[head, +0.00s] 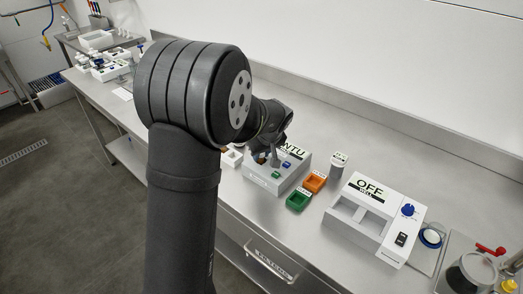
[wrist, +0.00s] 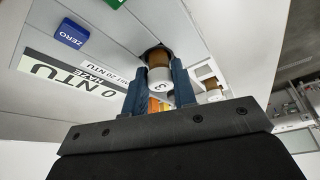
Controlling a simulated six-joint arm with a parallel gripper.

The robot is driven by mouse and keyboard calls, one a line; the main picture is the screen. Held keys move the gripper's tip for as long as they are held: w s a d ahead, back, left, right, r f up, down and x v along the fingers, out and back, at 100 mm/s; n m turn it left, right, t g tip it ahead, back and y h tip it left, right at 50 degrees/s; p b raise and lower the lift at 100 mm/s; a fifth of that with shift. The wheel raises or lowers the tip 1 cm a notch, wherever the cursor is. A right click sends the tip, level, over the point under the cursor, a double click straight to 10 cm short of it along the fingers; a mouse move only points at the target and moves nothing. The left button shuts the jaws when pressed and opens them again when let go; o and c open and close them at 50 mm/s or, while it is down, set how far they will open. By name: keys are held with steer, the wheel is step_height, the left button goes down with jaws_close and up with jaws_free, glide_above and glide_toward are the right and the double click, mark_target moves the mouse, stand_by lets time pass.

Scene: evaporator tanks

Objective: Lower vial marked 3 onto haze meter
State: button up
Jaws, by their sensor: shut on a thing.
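The haze meter (head: 262,183) is a grey box with an NTU display and small green and blue buttons. In the wrist view its pale top (wrist: 115,40) shows a display reading "0 NTU HAZE" and a dark round well. My gripper (wrist: 160,80) is shut on the vial marked 3 (wrist: 159,85), which has a white cap and amber glass. The vial's glass end is at the well's mouth; whether it rests on the bottom cannot be told. In the head view my gripper (head: 273,158) is over the meter, and the vial is hidden.
The bench front is clear.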

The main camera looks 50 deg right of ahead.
steer(key=shift+f, duration=0.15)
steer(key=o, duration=1)
steer(key=shift+o, duration=0.2)
steer(key=v, duration=1.7)
steer(key=shift+r, duration=0.2)
